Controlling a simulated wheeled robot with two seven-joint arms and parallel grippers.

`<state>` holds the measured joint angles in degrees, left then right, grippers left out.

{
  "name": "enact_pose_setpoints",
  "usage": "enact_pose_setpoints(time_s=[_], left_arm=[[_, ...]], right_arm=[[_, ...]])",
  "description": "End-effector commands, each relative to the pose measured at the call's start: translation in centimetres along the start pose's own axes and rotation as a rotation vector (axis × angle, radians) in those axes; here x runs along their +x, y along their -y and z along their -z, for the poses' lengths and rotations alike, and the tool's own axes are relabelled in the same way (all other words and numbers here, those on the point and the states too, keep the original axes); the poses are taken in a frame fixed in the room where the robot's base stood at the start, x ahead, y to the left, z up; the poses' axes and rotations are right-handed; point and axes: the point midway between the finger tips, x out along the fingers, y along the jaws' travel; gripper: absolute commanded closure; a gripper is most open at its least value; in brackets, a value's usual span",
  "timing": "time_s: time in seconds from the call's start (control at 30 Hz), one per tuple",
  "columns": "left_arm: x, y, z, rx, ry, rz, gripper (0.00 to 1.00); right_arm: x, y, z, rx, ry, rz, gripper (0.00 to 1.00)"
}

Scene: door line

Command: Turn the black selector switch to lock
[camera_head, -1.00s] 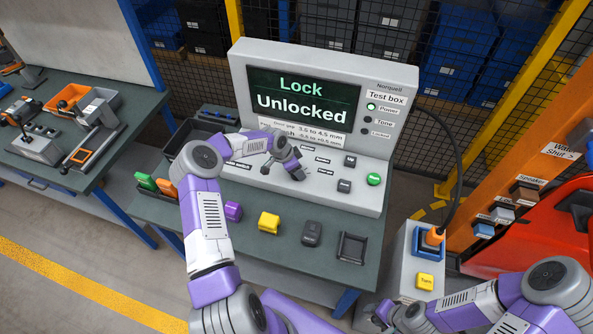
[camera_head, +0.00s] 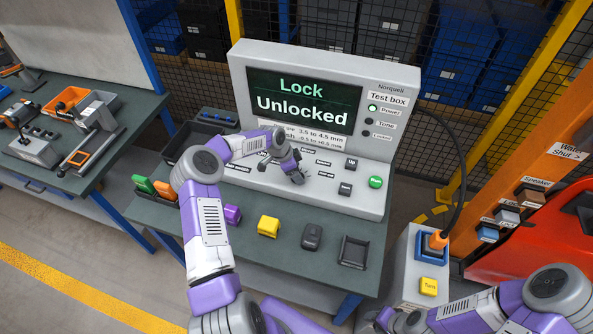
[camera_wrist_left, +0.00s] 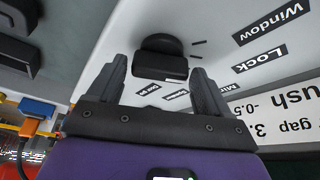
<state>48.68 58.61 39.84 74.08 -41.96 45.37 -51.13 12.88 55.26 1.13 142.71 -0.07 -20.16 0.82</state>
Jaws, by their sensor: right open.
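The grey test box (camera_head: 350,195) stands on the green table, and its screen (camera_head: 305,101) reads "Lock Unlocked". My left gripper (camera_head: 293,172) is over the box's sloped panel and hides the selector in the head view. In the left wrist view a black selector switch (camera_wrist_left: 162,62) sits on the pale panel. The left fingers (camera_wrist_left: 157,85) are apart, one to each side of the switch, with nothing between them that I see held; contact cannot be told. Labels "Window" and "Lock" show beside it. My right gripper (camera_head: 389,321) is open and low at the bottom edge, partly cut off.
Purple (camera_head: 233,214), yellow (camera_head: 268,226) and dark (camera_head: 312,236) blocks and a black tray (camera_head: 354,251) lie along the table's front. A green button (camera_head: 376,182) is on the panel's right. A grey pedestal (camera_head: 412,262) with a cable stands at right.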

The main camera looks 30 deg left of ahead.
Motion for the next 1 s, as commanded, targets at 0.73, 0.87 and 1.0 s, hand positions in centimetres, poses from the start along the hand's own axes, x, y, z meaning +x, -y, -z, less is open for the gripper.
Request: enact_pose_setpoints(time_s=[0.73,0.87,1.0], left_arm=[[-5.6,0.1,0.0,-0.002,0.0,0.003,0.08],[-7.0,0.0,-0.1,-0.002,0.0,0.001,0.08],[-7.6,0.0,0.0,-0.001,0.0,0.001,0.08]], right_arm=[[0.4,-0.2,0.0,0.0,0.0,0.0,0.57],[0.5,-0.2,0.0,0.0,0.0,0.0,0.57],[0.5,-0.2,0.0,0.0,0.0,0.0,0.57]])
